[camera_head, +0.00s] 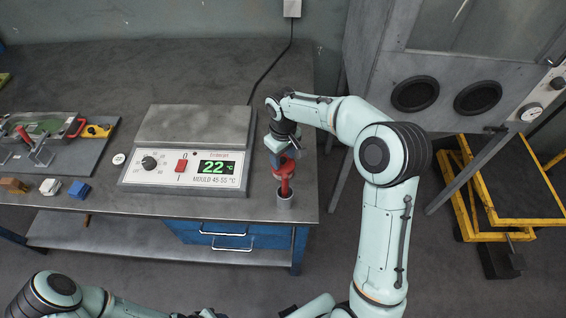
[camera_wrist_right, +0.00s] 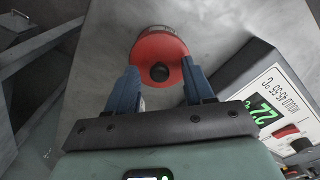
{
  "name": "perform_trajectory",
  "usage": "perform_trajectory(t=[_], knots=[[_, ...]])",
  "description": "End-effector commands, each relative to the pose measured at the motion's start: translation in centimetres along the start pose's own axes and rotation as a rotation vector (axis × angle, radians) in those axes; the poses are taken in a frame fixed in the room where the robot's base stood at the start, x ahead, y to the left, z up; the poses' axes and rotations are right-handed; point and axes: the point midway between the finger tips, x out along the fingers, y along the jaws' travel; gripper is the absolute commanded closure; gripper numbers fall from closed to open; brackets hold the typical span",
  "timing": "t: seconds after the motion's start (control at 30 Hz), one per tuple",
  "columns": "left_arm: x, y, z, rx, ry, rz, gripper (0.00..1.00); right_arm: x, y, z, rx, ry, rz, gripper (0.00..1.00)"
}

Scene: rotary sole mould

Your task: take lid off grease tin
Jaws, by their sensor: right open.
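The grease tin shows in the right wrist view with a round red lid (camera_wrist_right: 168,44) on top. The lid has a black knob (camera_wrist_right: 159,72) in its middle, and a strip of the tin's grey side (camera_wrist_right: 155,30) shows past its far edge. My right gripper (camera_wrist_right: 160,78) is open, its two blue fingers on either side of the lid's near part. I cannot tell whether they touch it. In the head view my right gripper (camera_head: 284,158) points down at red parts near the bench's right front corner. It partly hides them. My left gripper is not in view.
A grey cup-like piece (camera_head: 285,199) stands below the red parts at the bench (camera_head: 110,218) edge. A heating plate with a control box (camera_head: 190,178) reading 22 °C is just left. Coloured blocks (camera_head: 79,189) and a clamp fixture (camera_head: 45,135) lie further left.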

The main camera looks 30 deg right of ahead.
Motion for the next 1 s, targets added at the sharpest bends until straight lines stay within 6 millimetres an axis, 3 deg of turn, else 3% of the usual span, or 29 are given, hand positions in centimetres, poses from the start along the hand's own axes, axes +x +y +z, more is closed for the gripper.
perform_trajectory(t=[0.03, 0.2, 0.5, 0.63, 0.77, 1.0], knots=[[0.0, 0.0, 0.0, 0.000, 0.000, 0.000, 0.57, 0.0, 0.0, 0.0, 0.000, 0.000, 0.000, 0.48], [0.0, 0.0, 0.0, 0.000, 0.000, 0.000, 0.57, -0.1, 0.0, 0.0, 0.000, 0.000, 0.000, 1.00], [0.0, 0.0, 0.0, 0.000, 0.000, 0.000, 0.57, -0.2, 0.0, 0.0, 0.000, 0.001, 0.001, 1.00], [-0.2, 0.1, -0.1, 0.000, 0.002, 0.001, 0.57, -1.3, 0.1, -0.1, 0.001, 0.005, 0.002, 1.00], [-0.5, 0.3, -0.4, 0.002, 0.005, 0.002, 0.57, -3.8, 0.1, -0.1, 0.000, 0.006, 0.002, 1.00], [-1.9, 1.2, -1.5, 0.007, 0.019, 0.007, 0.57, -10.9, 0.1, -0.3, 0.000, 0.010, 0.002, 1.00]])
